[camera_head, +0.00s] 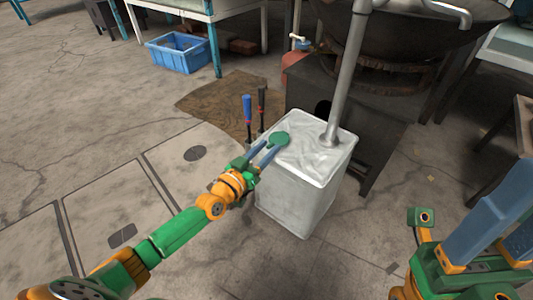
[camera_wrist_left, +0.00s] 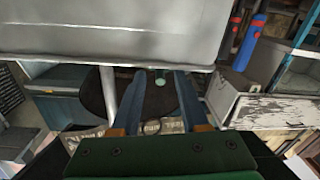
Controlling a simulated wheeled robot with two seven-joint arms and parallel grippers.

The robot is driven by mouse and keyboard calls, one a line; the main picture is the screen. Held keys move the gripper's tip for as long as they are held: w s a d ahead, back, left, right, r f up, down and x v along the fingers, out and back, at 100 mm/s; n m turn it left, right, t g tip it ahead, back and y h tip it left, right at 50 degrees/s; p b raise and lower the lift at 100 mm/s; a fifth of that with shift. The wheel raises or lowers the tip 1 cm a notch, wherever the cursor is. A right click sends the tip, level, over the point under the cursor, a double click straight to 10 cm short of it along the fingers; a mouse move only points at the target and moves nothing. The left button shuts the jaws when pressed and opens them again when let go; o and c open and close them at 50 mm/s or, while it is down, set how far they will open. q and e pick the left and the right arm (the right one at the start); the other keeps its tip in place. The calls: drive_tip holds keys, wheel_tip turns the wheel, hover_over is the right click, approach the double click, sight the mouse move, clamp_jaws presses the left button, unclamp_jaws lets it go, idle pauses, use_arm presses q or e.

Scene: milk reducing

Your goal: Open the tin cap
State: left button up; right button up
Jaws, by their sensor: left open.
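A pale grey-white square tin (camera_head: 308,190) stands on the floor, with a round green cap (camera_head: 277,140) at the near left of its top. My left gripper (camera_head: 264,152) reaches in from the left and its blue fingers are at the cap. In the left wrist view, the two fingers (camera_wrist_left: 160,72) are apart, with a small green piece of the cap (camera_wrist_left: 160,80) between them. The tin's side (camera_wrist_left: 110,30) fills the top of that view. Whether the fingers touch the cap is unclear. My right gripper (camera_head: 500,215) is at the lower right, away from the tin, its fingers apart.
A metal pipe (camera_head: 347,80) rises from the tin's far right top, in front of a dark stove with a large wok (camera_head: 410,30). Blue-handled (camera_head: 247,110) and dark-handled tools stand behind the tin. A blue crate (camera_head: 180,55) lies farther back. The left floor is clear.

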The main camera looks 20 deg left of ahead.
use_arm(q)
clamp_jaws()
idle(1.4)
